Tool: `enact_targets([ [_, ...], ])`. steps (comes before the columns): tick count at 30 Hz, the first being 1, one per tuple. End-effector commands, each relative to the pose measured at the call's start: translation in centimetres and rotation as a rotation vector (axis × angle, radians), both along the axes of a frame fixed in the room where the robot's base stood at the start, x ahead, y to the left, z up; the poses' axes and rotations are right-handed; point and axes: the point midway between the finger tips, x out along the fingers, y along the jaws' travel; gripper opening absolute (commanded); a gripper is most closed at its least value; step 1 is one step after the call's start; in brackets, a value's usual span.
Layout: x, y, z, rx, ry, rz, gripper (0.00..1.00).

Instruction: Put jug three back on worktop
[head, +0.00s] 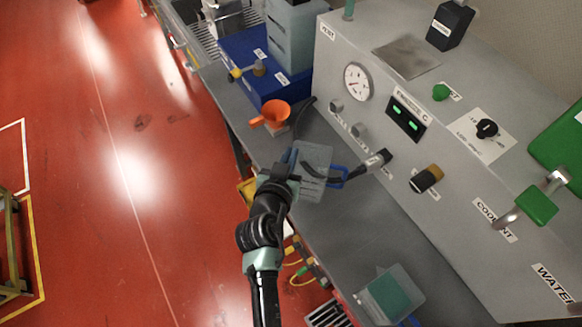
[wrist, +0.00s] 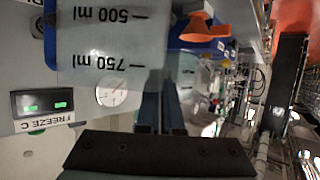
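A clear jug (head: 315,158) with a blue handle (head: 339,177) is above or on the grey worktop (head: 375,222); the head view does not settle which. My gripper (head: 291,162) is at the jug's left side. In the wrist view, the jug (wrist: 100,50) shows 500 ml and 750 ml marks, upside down in the picture. The two fingers (wrist: 161,112) are close together at the jug's edge and look shut on its wall. No number naming the jug is readable. A second clear jug (head: 390,294) with green contents stands on the worktop at the lower right.
The grey test panel (head: 370,125) rises behind the worktop, with a gauge, knobs and a plugged black cable (head: 372,162). Worktop between the jugs is clear.

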Motion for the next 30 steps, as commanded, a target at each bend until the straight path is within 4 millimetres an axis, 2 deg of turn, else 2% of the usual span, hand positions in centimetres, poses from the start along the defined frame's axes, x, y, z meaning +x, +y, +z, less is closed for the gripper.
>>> enact_targets([
  [1,0.0,0.1,-0.8,0.0,0.0,0.002,0.0],
  [7,0.0,0.0,-2.5,-0.001,-0.001,0.0,0.0],
  [13,0.0,0.0,-5.5,-0.002,-0.001,0.002,0.0],
  [27,0.0,0.0,-6.4,0.0,-0.003,0.001,0.0],
  [30,0.0,0.0,-6.3,0.0,-0.002,0.001,0.18],
])
